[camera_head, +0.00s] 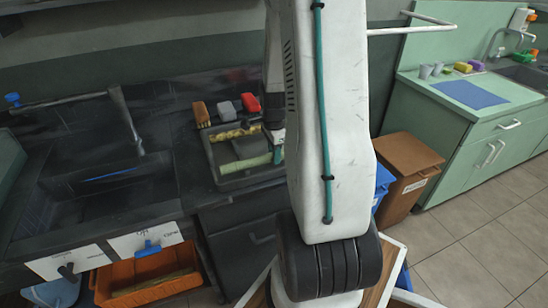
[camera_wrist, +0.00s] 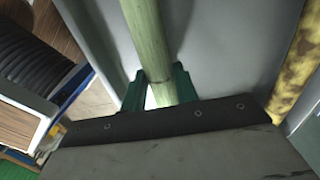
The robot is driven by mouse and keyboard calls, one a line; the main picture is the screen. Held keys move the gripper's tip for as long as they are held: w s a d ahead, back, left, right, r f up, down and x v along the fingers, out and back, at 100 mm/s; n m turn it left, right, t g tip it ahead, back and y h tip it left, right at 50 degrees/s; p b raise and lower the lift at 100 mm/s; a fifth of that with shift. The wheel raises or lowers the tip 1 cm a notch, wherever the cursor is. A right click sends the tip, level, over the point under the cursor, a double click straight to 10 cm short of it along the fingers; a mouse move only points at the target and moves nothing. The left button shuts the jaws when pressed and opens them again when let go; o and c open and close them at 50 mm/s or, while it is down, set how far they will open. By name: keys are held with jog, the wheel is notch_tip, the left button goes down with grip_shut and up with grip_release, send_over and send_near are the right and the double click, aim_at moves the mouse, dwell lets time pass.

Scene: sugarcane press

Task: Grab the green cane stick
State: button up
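The green cane stick (camera_head: 245,163) lies in the front part of a dark tray (camera_head: 214,152) on the black counter. In the wrist view the pale green stick (camera_wrist: 150,45) runs from the top edge down between the two green fingers of my gripper (camera_wrist: 160,82). In the head view the fingers (camera_head: 278,155) are at the stick's right end, partly hidden by my arm. The stick appears low in the tray.
A yellow mottled cane (camera_head: 235,134) lies behind the green one; it also shows in the wrist view (camera_wrist: 299,62). An orange bin (camera_head: 125,272) stands below.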

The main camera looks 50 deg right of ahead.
grip_shut()
jog(key=shift+r, duration=0.2)
